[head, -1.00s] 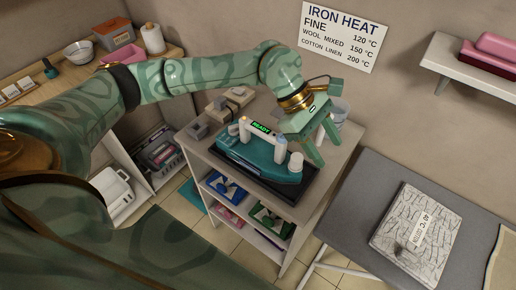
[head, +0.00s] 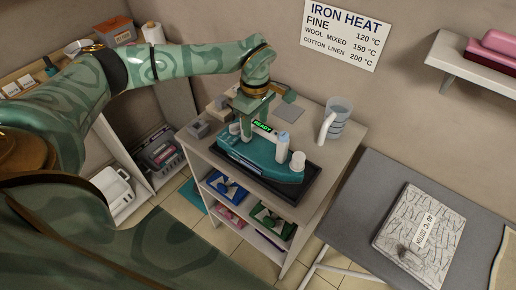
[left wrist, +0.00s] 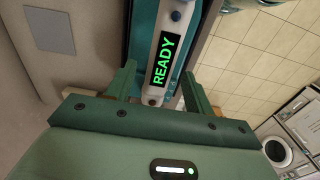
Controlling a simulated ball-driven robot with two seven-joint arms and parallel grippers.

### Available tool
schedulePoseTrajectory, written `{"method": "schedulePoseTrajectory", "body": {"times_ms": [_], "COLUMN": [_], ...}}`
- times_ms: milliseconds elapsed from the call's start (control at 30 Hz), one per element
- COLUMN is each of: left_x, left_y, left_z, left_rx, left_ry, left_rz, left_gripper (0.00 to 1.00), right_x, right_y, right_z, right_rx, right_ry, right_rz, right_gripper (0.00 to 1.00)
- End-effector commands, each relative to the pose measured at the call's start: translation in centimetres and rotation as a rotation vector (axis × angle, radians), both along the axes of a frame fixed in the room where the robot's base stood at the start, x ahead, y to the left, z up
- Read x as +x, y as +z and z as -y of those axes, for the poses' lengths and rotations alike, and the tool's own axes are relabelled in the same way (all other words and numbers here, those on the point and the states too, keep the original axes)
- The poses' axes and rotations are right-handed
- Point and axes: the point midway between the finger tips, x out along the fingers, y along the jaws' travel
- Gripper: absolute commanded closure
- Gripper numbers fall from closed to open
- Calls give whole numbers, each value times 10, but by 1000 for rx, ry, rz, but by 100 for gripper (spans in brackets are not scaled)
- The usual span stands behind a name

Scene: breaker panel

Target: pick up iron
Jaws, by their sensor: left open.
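The teal iron (head: 262,158) rests on a dark tray (head: 308,186) on top of the shelf cabinet. A green READY display shows on its pale handle (head: 263,127). My left gripper (head: 241,126) is over the rear left end of the handle, pointing down. In the left wrist view my left gripper (left wrist: 158,88) is open, with one finger on each side of the handle (left wrist: 165,50). I cannot tell whether the fingers touch it. My right gripper is not in view.
A clear jug (head: 337,112) stands at the cabinet's back right. Small grey blocks (head: 198,129) lie at its left. An ironing board (head: 365,205) with a folded patterned cloth (head: 420,232) is at the right. A wall shelf (head: 460,65) hangs above it.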

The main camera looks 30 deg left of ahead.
Motion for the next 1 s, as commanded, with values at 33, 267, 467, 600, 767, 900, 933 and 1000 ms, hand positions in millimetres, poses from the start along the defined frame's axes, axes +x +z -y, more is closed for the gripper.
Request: {"method": "schedulePoseTrajectory", "body": {"times_ms": [33,267,467,600,767,900,933,1000], "left_x": [0,1,1,1,1,1,1,1], "left_y": [-5,-42,-52,-52,-52,-52,-52,-52], "left_z": [1,7,6,6,6,6,6,6], "left_rx": [-1,-1,-1,-1,-1,-1,-1,-1], "left_ry": [-1,-1,-1,-1,-1,-1,-1,-1], "left_rz": [-2,-2,0,0,0,0,0,0], "left_gripper": [47,47,47,47,92,100,100,100], "right_x": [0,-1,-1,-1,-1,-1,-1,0], "right_y": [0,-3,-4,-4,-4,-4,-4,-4], "right_z": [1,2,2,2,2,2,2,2], "right_rx": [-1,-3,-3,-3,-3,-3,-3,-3], "right_ry": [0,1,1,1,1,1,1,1], "right_rz": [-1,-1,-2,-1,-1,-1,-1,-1], "right_gripper": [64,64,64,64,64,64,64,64]}}
